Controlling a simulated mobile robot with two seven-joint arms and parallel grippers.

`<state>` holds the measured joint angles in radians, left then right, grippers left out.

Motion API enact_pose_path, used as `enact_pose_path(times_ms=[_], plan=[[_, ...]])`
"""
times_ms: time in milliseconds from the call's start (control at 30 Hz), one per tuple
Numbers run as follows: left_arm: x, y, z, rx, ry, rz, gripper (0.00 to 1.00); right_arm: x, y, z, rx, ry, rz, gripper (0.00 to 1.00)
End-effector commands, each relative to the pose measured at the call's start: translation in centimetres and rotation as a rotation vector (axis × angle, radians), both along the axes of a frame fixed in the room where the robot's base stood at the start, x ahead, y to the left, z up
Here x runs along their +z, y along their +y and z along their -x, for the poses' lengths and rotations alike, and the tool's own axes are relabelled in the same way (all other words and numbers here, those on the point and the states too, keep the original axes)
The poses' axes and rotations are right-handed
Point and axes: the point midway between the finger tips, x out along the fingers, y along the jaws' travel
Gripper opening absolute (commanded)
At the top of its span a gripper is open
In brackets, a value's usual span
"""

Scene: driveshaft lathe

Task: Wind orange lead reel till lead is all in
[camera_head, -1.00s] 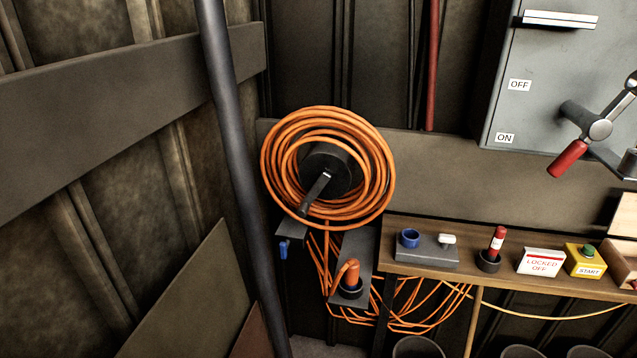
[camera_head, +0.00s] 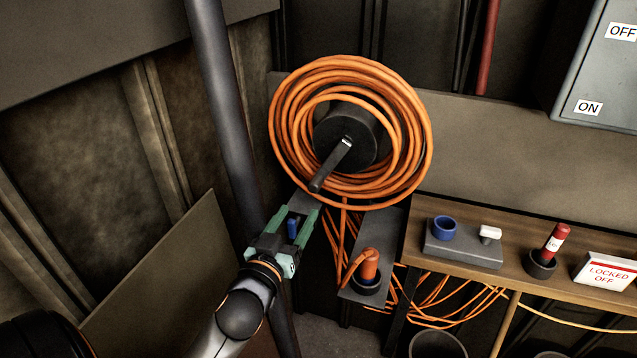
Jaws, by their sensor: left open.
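The orange lead reel (camera_head: 400,170) is mounted on the back wall, with several loops of orange lead around its black hub (camera_head: 362,137). Its black crank handle (camera_head: 331,165) points down and left from the hub. Loose orange lead (camera_head: 450,300) hangs below the reel and sags under the shelf. An orange plug (camera_head: 370,265) stands in a dark holder on a grey bracket. My left gripper (camera_head: 302,213) is open just below the crank handle's end, with a small blue piece (camera_head: 292,228) showing between its fingers. I cannot tell whether it touches that piece. My right gripper is not in view.
A dark vertical pipe (camera_head: 225,100) stands left of the reel. The wooden shelf (camera_head: 510,240) at right carries a blue cup (camera_head: 444,227), a red cylinder (camera_head: 553,245) and a "LOCKED OFF" sign (camera_head: 607,271). A bin (camera_head: 437,345) is below. A grey switch box (camera_head: 600,75) hangs upper right.

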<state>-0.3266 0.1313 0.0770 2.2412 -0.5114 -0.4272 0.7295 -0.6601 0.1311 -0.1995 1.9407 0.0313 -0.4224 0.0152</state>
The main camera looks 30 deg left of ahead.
Motion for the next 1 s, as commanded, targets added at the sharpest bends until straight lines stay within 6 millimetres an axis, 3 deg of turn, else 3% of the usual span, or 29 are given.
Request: enact_pose_path(times_ms=[200, 600, 1000], plan=[[0.2, 0.8, -3.5, -0.001, 0.001, -0.003, 0.63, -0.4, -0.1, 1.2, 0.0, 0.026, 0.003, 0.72], [0.0, 2.3, -9.8, -0.002, 0.003, -0.002, 0.63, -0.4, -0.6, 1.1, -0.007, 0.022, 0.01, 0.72], [-0.1, 2.6, -11.2, -0.002, 0.005, -0.001, 0.63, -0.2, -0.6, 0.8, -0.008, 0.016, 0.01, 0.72]])
